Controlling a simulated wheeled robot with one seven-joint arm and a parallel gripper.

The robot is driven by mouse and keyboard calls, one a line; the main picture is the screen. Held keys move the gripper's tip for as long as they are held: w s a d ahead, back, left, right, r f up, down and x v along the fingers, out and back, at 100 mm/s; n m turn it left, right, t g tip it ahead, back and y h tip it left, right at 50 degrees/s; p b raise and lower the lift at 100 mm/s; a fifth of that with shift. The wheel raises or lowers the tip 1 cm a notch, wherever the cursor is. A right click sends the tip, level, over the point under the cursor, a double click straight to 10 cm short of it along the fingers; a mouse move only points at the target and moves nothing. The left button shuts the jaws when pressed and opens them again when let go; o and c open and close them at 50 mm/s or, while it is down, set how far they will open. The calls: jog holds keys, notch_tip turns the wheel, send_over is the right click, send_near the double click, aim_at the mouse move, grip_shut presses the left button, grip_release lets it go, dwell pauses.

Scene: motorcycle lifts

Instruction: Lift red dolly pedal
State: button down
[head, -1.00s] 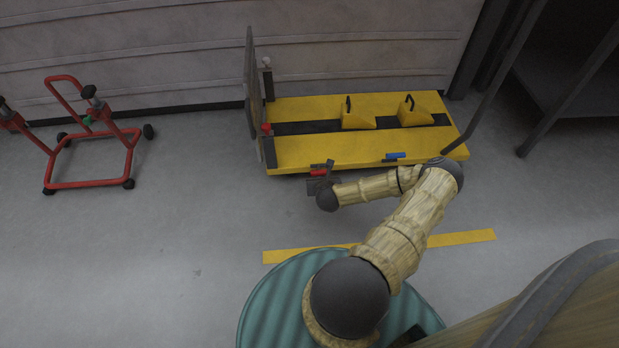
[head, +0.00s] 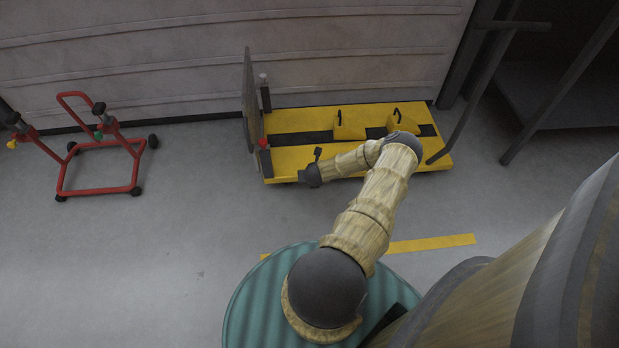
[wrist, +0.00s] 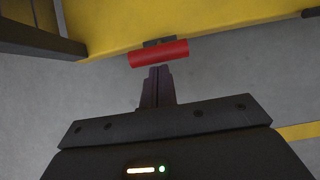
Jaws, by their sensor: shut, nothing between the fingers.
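The yellow lift dolly (head: 300,158) lies on the floor by the back wall. In the wrist view its red pedal (wrist: 158,53), a short red cylinder on a dark bracket, sticks out from the yellow edge (wrist: 170,22). My gripper (wrist: 159,72) is shut and empty, its fingertips just below the pedal in the picture. I cannot tell whether they touch it. In the head view my gripper (head: 317,157) is at the dolly's front edge near its left end, and the pedal is hidden by my wrist.
A dark upright plate (head: 249,100) stands at the dolly's left end, with a red-topped post (head: 263,145) beside it. Yellow wedges (head: 349,124) sit on the deck. A red wheeled stand (head: 98,192) is at left. Open floor (head: 190,230) lies between.

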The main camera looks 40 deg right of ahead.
jog(key=shift+w+d+r, duration=0.4)
jog(key=shift+d+r, duration=0.05)
dwell(0.3)
jog(key=s+a+r+p, duration=0.5)
jog(key=s+r+p, duration=0.1)
jog(key=r, duration=0.2)
jog(key=shift+s+a, duration=0.25)
jog(key=shift+s, duration=0.05)
jog(key=shift+w, duration=0.1)
